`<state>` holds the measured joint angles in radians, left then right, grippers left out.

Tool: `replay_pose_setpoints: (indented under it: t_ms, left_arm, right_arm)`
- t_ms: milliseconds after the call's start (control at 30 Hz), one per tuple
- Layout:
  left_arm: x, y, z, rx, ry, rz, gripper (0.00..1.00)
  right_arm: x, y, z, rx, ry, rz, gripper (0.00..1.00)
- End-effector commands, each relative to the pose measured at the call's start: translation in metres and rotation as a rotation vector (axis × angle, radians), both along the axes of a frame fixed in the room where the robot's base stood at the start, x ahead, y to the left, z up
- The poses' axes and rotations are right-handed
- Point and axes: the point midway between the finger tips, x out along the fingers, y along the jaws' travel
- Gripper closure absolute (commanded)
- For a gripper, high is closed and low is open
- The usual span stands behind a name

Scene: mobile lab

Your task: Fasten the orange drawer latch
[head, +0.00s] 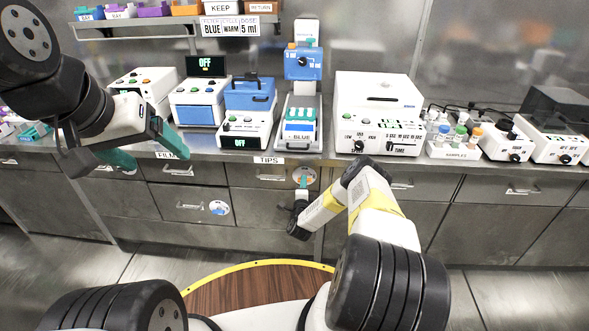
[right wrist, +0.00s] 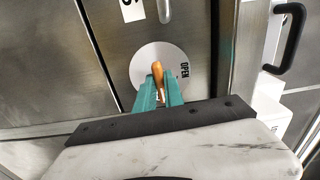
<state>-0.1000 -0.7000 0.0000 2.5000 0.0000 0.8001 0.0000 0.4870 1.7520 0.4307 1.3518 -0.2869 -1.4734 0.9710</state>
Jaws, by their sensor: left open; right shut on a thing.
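The orange drawer latch (right wrist: 158,69) is a small lever on a round white plate (right wrist: 143,62) marked OPEN on its right side. In the head view the plate (head: 312,173) is on the drawer front right of the TIPS label, mostly behind my arm. My right gripper (right wrist: 159,93) is shut on the latch, with teal fingers on both sides of it. In the head view my right gripper (head: 303,182) is small and partly hidden by its wrist. My left gripper (head: 148,153) is open and empty in front of the counter at the left.
A metal drawer handle (right wrist: 165,10) is close above the plate. A black handle (right wrist: 292,38) stands out at the right. The counter (head: 330,160) holds several lab machines and a samples rack (head: 455,151).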

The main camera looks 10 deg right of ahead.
Motion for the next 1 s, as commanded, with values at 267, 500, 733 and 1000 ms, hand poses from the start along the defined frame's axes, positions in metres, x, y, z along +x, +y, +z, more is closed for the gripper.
replay_pose_setpoints:
  t_ms: [267, 500, 733, 1000]
  left_arm:
    - [0.0, 0.0, 0.0, 0.0, 0.0, 0.0, 0.22]
    - [0.0, 0.0, 0.0, 0.0, 0.0, 0.0, 0.22]
    - [0.0, 0.0, 0.0, 0.0, 0.0, 0.0, 0.22]
    - [0.0, 0.0, 0.0, 0.0, 0.0, 0.0, 0.22]
  right_arm:
    - [-0.0004, -0.001, -0.0009, 0.055, -0.014, -0.002, 1.0]
    - [-0.0005, -0.001, -0.0009, 0.061, -0.016, -0.002, 1.0]
    - [-0.0005, -0.0011, -0.001, 0.061, -0.016, -0.002, 0.78]
    - [-0.0002, -0.0005, -0.0005, 0.06, -0.016, -0.001, 0.65]
